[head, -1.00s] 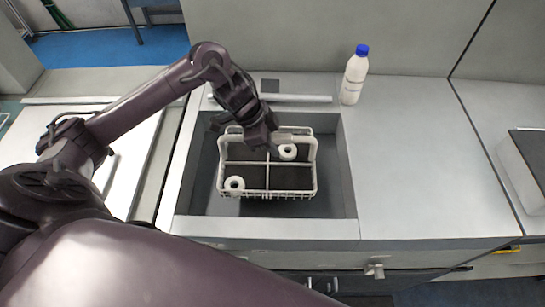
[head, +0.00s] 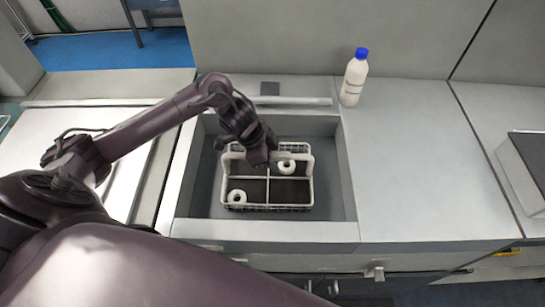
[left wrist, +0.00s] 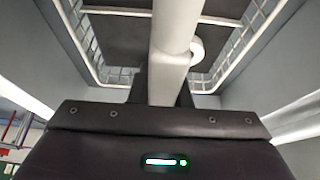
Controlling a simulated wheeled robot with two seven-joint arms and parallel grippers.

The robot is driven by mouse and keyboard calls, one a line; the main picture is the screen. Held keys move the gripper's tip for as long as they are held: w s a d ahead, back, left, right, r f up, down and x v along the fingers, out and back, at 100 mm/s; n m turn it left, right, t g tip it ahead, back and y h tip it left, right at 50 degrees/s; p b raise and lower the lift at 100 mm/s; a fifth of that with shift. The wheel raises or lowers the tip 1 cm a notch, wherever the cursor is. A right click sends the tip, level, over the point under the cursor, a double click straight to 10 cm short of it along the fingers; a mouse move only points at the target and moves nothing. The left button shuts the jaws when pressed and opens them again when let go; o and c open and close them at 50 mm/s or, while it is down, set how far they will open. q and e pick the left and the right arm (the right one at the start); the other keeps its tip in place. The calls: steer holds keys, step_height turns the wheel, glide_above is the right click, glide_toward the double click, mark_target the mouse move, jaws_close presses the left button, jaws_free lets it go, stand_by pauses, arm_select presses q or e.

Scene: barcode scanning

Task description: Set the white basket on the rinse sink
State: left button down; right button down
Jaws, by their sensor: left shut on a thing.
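The white basket (head: 268,207) is a wire basket with dividers and a dark floor, and it is inside the rinse sink (head: 335,208). My left gripper (head: 272,158) is shut on the basket's handle, above the basket's middle. In the left wrist view the white handle (left wrist: 171,60) runs into the gripper (left wrist: 165,98), with the basket's wire sides (left wrist: 85,45) beyond. I cannot tell whether the basket's underside touches the sink floor. My right gripper is not in view.
Two white ring-shaped items, one at the front left (head: 237,196) and one at the back right (head: 287,167), are in the basket. A white bottle with a blue cap (head: 354,78) stands behind the sink's right corner. The counter (head: 420,160) to the right is clear.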

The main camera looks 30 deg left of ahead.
arm_select(q)
steer(key=c, duration=1.3)
jaws_free()
steer(key=shift+c, duration=0.2)
steer(key=shift+a+r, duration=0.15)
steer(key=shift+r, duration=0.25)
steer(key=v, duration=1.1)
steer(key=shift+r, duration=0.15)
steer(key=shift+s+r, duration=0.15)
steer(key=shift+a, duration=0.1)
